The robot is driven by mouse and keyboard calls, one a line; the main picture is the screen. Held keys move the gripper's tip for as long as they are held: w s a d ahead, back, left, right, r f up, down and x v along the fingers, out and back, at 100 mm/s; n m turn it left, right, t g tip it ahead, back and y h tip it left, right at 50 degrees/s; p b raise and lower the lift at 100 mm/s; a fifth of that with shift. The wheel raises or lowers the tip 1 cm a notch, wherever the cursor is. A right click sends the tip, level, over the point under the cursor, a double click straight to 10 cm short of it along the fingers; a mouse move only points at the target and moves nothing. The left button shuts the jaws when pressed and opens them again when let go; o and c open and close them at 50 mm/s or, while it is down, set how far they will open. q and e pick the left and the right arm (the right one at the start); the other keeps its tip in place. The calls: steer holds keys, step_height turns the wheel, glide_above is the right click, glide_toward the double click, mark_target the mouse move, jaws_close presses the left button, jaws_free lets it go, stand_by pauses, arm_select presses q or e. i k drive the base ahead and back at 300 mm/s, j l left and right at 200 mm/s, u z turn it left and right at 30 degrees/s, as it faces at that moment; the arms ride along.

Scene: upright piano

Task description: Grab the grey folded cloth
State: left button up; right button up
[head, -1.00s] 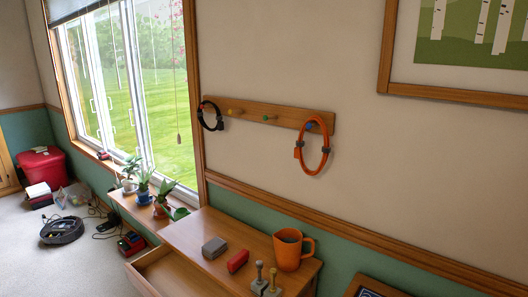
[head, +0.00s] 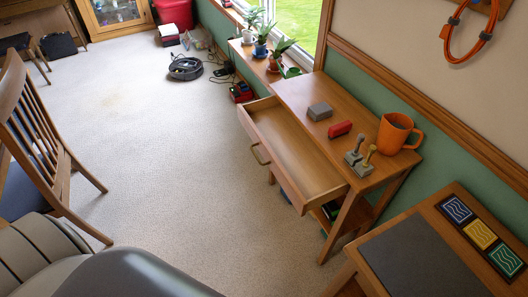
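No thing in the head view is plainly a grey folded cloth. A small grey block-shaped thing (head: 320,111) lies on top of the wooden desk (head: 300,92), left of a red block-shaped thing (head: 340,129). I cannot tell whether the grey one is folded cloth. The desk's drawer (head: 290,160) is pulled out, and the part of its inside that shows looks empty. Neither of my grippers is in view.
A lower table with a dark grey panel (head: 425,262) is at bottom right. A wooden chair (head: 40,140) stands left. Carpet (head: 160,130) between is mostly clear.

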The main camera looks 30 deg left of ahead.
mark_target(322, 111)
steer(key=z, duration=0.2)
steer(key=i+j+z, duration=0.1)
steer(key=j+z, duration=0.2)
steer(key=i+j+z, duration=0.1)
steer(key=j+z, duration=0.2)
steer(key=j, duration=0.15)
steer(key=j+z, duration=0.3)
steer(key=i+j, duration=0.05)
